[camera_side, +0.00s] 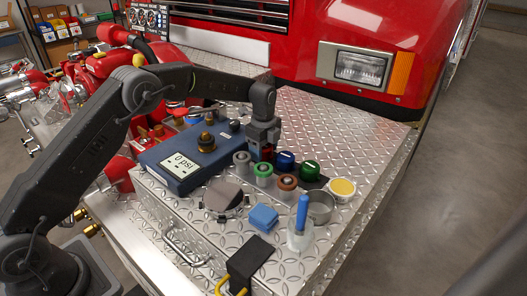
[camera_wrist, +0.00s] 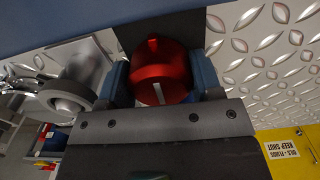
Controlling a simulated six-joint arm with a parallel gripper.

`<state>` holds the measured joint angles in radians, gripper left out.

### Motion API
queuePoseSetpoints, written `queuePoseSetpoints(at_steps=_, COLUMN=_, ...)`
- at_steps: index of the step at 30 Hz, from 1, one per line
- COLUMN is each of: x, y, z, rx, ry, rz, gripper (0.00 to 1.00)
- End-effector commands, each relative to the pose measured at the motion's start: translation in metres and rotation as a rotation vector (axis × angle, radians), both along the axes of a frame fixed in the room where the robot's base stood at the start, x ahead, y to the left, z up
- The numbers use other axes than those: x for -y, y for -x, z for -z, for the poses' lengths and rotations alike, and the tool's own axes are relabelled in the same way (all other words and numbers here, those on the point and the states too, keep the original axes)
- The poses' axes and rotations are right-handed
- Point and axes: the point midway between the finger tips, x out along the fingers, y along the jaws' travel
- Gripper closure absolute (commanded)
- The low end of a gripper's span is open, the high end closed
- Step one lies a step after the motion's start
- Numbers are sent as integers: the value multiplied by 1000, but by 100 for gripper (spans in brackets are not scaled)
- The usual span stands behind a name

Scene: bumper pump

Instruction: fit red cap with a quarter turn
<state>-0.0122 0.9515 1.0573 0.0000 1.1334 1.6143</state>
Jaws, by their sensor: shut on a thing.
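The red cap (camera_wrist: 165,62) sits between the two blue fingers of my gripper (camera_wrist: 161,78) in the wrist view, with a finger on each side. Pale line marks show on it. Behind it is a dark mat (camera_wrist: 125,22). In the side view my gripper (camera_side: 263,150) points down at the back end of the row of caps, and the red cap (camera_side: 266,154) shows only partly. I cannot tell whether the cap rests on the mat or is lifted. Grey (camera_side: 241,158), green-ringed (camera_side: 263,170) and brown-ringed (camera_side: 288,182) ports stand in front, beside the blue gauge box (camera_side: 170,178).
A blue cap (camera_side: 285,160) and a green cap (camera_side: 309,170) stand right of my gripper. A yellow-topped tin (camera_side: 342,188), metal cup (camera_side: 319,209), blue-handled brush (camera_side: 302,214), blue sponge (camera_side: 263,217) and black box (camera_side: 248,258) stand nearer. The bumper's right part is clear.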

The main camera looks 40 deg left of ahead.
Motion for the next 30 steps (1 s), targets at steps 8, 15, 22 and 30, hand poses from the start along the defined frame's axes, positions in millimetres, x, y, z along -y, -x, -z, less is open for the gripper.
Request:
queuePoseSetpoints(at_steps=8, x=0, y=-1, z=-29, rx=5, ry=0, rz=0, gripper=69)
queuePoseSetpoints(at_steps=15, x=0, y=-1, z=-52, rx=4, ry=0, rz=0, gripper=69)
queuePoseSetpoints(at_steps=22, x=0, y=-1, z=-73, rx=4, ry=0, rz=0, gripper=69)
queuePoseSetpoints(at_steps=30, x=0, y=0, z=-85, rx=2, ry=0, rz=0, gripper=69)
